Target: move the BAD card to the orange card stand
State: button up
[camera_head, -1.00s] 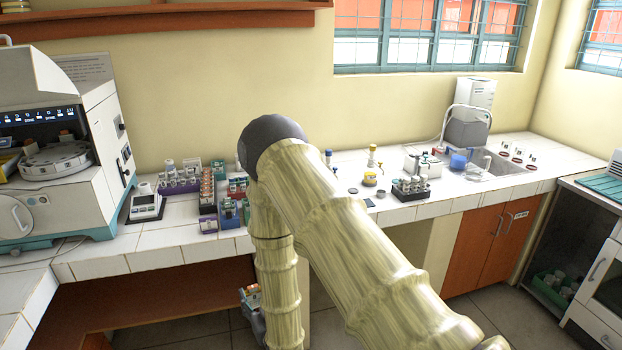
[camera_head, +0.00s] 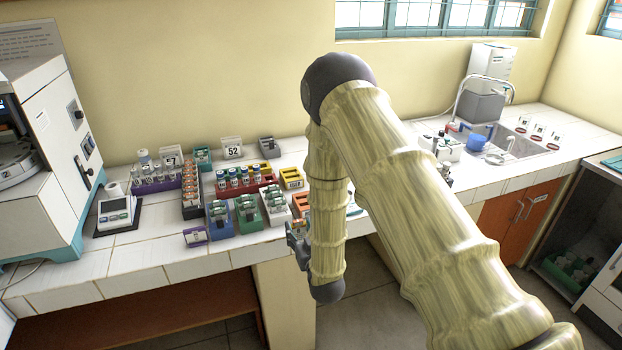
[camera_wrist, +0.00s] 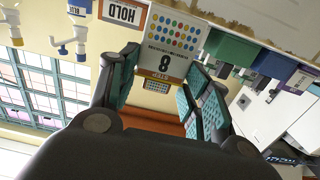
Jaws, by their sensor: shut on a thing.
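My gripper (camera_head: 298,246) is low at the front edge of the counter, partly behind my own arm in the head view. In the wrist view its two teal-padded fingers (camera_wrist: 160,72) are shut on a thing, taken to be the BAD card. Its wording cannot be read. An orange block (camera_head: 300,202), seemingly the orange card stand, is on the counter just above my gripper in the picture and is partly hidden by my arm.
A yellow stand (camera_head: 291,178), a red rack (camera_head: 240,187) of tubes and blue (camera_head: 219,222) and green (camera_head: 247,213) holders crowd the counter left of my arm. A purple stand (camera_head: 195,237) is near the front edge.

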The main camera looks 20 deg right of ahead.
jog(key=w+d+r+b, duration=0.1)
jog(key=w+d+r, duration=0.2)
jog(key=w, duration=0.3)
jog(key=w+d+r, duration=0.4)
jog(key=w+r, duration=0.1)
jog(key=w, duration=0.2)
jog(key=shift+r+b, duration=0.3)
jog(key=shift+b, duration=0.05)
jog(key=shift+f, duration=0.2)
jog(key=shift+f+b, duration=0.8)
jog(key=shift+f, duration=1.05)
jog(key=shift+f+b, duration=1.35)
jog(key=shift+f, duration=0.45)
jog(key=o, duration=0.9)
jog(key=shift+s, duration=0.1)
